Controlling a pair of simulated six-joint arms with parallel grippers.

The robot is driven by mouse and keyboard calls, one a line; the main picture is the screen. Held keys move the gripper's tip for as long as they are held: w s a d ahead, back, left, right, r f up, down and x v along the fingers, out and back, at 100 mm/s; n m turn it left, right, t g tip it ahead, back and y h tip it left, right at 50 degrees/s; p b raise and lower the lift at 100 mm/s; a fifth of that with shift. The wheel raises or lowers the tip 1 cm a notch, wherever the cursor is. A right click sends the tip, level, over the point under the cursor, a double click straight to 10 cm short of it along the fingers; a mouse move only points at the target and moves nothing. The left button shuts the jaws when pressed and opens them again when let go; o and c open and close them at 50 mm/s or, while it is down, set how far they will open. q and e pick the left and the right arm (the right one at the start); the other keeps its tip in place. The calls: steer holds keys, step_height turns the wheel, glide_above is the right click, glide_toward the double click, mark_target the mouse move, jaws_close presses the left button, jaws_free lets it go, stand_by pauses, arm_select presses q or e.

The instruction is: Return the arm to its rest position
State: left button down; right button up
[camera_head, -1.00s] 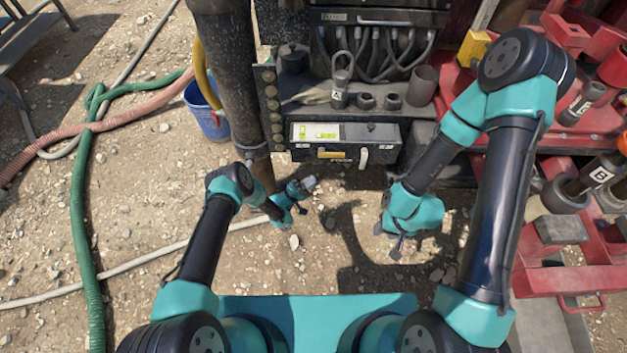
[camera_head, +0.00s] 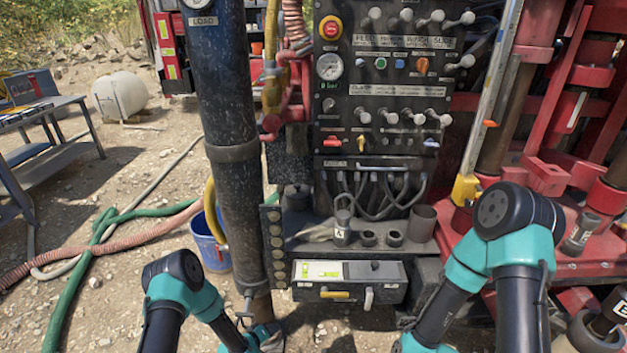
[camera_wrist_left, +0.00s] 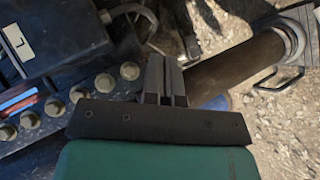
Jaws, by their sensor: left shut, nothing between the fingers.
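My left arm comes in from the lower left of the head view, with its dark elbow (camera_head: 175,272) bent. Its teal wrist end (camera_head: 262,338) is at the bottom edge, below and left of the control box, and its fingertips are not clear there. In the left wrist view my left gripper (camera_wrist_left: 165,72) is shut, its dark fingers together with nothing between them. My right arm's elbow (camera_head: 508,212) is raised at the right of the head view. Its forearm slopes down left to the bottom edge, where its gripper is cut off.
Red machinery is at the right. Gravelly ground with hoses is at the left.

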arm_select(q)
steer(key=s+a+r+m+g+y, duration=0.1)
steer(key=s+a+r+g, duration=0.25)
steer(key=s, duration=0.65)
steer(key=s+a+r+m+g+y, duration=0.1)
steer(key=s+a+r+g+y, duration=0.2)
steer(key=s, duration=0.7)
steer(key=s+a+r+g, duration=0.4)
steer(key=s, duration=0.6)
steer(key=w+d+r+m+t, duration=0.1)
steer(key=w+d+r+m, duration=0.1)
steer(key=w+d+r, duration=0.1)
steer(key=shift+w+r, duration=0.65)
steer(key=shift+w, duration=0.35)
